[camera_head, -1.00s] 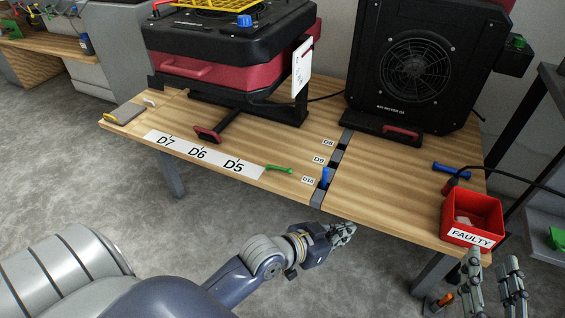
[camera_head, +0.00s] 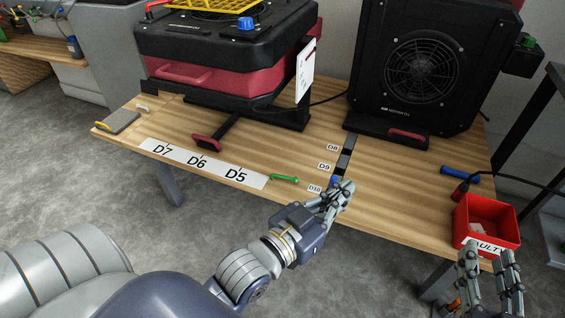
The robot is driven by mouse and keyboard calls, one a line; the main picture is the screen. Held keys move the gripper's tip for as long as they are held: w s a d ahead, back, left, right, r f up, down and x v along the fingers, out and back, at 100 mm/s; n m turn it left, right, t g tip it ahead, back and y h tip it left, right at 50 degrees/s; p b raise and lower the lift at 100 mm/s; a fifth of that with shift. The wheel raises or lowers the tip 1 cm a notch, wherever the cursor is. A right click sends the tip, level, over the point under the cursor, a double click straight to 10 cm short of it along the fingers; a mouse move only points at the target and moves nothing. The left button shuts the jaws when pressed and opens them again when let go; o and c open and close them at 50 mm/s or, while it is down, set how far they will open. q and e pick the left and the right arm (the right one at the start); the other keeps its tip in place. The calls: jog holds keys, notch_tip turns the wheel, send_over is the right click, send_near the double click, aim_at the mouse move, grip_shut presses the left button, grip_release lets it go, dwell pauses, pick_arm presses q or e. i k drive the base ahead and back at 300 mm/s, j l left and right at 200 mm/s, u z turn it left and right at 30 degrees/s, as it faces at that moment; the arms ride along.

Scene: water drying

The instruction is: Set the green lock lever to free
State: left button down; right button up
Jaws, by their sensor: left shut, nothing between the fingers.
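A small green lever-like piece (camera_head: 284,179) lies on the wooden table (camera_head: 400,200), just right of the D5 label, near the front edge. A second green part, a knob (camera_head: 528,41), sits on a black box at the right of the black fan unit. I cannot tell from the view which is the lock lever. My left gripper (camera_head: 343,190) is shut and empty over the front edge by the D10 label, to the right of the green piece and partly hiding a blue piece (camera_head: 335,181). My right gripper (camera_head: 490,262) is open, its fingers apart, in front of the red bin.
A black and red machine (camera_head: 225,70) stands at the back left, and the black fan unit (camera_head: 425,65) at the back right. A red bin (camera_head: 486,222) marked FAULTY and a blue piece (camera_head: 460,175) are at the right. The table's front middle is mostly clear.

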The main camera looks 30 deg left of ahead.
aim_at(295, 179)
jog(key=i+j, duration=0.1)
jog(key=j, duration=0.3)
jog(key=j+z, duration=0.1)
jog(key=j, duration=0.3)
jog(key=i+j, duration=0.15)
jog(key=j, duration=0.25)
jog(key=z, duration=0.05)
